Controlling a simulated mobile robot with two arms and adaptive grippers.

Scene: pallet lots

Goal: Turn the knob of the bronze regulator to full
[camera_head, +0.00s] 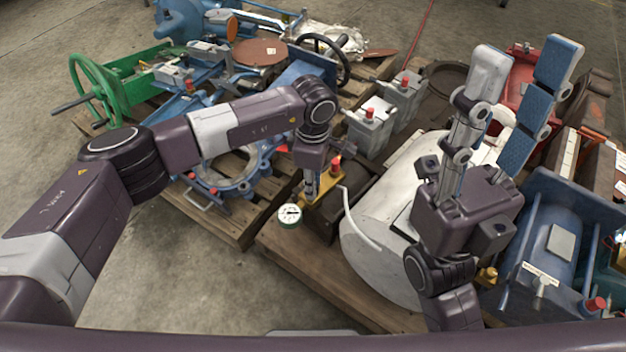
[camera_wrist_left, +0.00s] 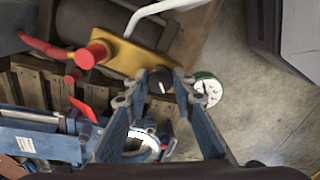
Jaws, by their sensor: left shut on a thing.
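The bronze regulator (camera_head: 322,196) is a yellow-gold block on the near pallet, with a round white gauge (camera_head: 290,214) at its end. In the left wrist view the regulator (camera_wrist_left: 118,52) carries red caps and a small dark knob (camera_wrist_left: 160,83) with a pale pointer line; the green-rimmed gauge (camera_wrist_left: 208,91) is beside it. My left gripper (camera_head: 311,188) reaches down to it, and its fingertips (camera_wrist_left: 160,76) are shut on the knob, one on each side. My right gripper (camera_head: 522,75) is raised at the right, fingers spread and empty.
A pale drum-like body (camera_head: 375,245) with a bent white pipe stands right of the regulator. Grey boxes with red caps (camera_head: 369,125) stand behind. A blue cylinder machine (camera_head: 545,245) is at right. Bare concrete floor (camera_head: 190,275) lies at front left.

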